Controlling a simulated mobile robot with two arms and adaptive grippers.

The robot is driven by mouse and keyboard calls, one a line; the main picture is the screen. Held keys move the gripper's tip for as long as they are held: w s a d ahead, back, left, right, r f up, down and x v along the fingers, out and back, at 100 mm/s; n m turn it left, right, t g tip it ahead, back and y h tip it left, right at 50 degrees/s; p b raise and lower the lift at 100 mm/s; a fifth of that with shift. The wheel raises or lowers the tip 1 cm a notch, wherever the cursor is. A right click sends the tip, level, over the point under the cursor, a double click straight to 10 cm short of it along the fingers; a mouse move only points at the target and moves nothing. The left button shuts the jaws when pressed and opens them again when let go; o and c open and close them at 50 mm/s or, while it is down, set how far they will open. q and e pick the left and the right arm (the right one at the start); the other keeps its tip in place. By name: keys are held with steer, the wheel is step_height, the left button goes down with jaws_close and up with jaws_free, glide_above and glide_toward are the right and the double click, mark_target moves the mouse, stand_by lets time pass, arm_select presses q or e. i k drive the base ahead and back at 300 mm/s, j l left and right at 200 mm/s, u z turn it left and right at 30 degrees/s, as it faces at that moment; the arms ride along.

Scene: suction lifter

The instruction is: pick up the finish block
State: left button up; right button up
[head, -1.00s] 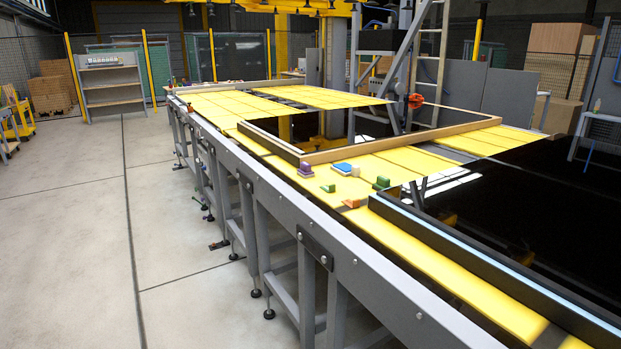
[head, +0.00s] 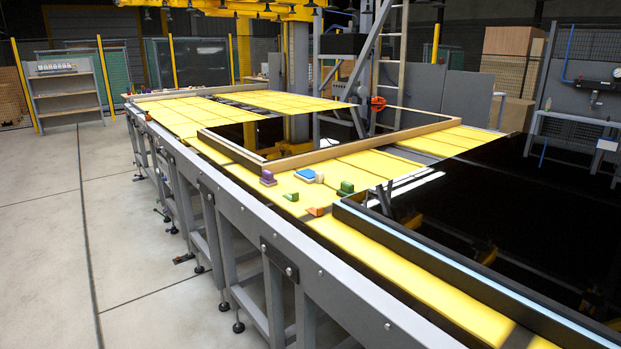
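Several small blocks sit on the yellow slats of the long table, and I cannot tell which one is the finish block. A purple block (head: 267,178) stands near the frame's front corner. A blue and white block (head: 307,175) lies to its right. A small green block (head: 291,197) lies nearer to me, and a larger green block (head: 345,188) stands further right. An orange block (head: 316,211) lies near the end of the black framed panel. Neither of my grippers is in view.
The long grey table (head: 290,271) runs from front right to back left. A wooden frame (head: 355,149) and a black framed panel (head: 459,270) lie on it. Open concrete floor (head: 60,220) is at left. A shelf (head: 66,96) stands far back left.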

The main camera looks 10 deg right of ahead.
mark_target(267, 180)
steer(key=i+j, duration=0.35)
steer(key=i+j+u, duration=0.1)
steer(key=i+j, duration=0.2)
steer(key=i, duration=0.25)
